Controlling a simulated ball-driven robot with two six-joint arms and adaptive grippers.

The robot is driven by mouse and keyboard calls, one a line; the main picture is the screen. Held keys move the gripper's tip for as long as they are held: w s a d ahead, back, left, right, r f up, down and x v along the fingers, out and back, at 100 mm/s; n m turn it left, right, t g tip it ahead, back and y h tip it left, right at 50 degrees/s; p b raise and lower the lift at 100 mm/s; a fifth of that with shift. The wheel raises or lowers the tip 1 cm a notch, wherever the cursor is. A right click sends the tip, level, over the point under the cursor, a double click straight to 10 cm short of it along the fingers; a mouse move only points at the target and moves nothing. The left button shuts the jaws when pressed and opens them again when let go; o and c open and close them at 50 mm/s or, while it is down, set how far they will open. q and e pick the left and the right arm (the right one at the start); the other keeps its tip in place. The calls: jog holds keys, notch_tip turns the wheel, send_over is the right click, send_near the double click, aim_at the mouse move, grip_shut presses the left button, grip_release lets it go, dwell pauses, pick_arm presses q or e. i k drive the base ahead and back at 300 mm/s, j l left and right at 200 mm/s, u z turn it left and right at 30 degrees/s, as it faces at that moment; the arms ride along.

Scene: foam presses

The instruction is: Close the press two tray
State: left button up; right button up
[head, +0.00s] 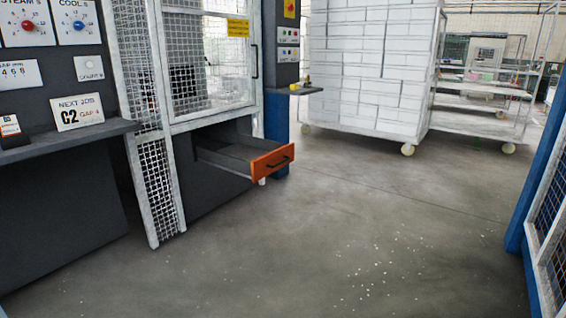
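The tray (272,162) is a drawer with an orange front and a dark handle. It is pulled out from the lower part of the caged press (208,65), and its grey inside shows. The drawer front faces right, over open floor. Neither of my grippers shows in the head view. I cannot read a number on the press that says which press it is.
A control desk (70,135) with dials and a "NEXT JOB C2" sign stands at the left. A cart of white blocks (365,70) and a wheeled rack (490,95) stand behind. A blue post with mesh (540,185) edges the right. The floor (330,235) between is clear, with small white crumbs.

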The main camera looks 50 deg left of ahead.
aim_at(255, 158)
jog(key=u, duration=1.65)
jog(key=i+u, duration=0.2)
jog(key=i, duration=0.25)
jog(key=i+l+u, duration=0.15)
jog(key=i, duration=0.35)
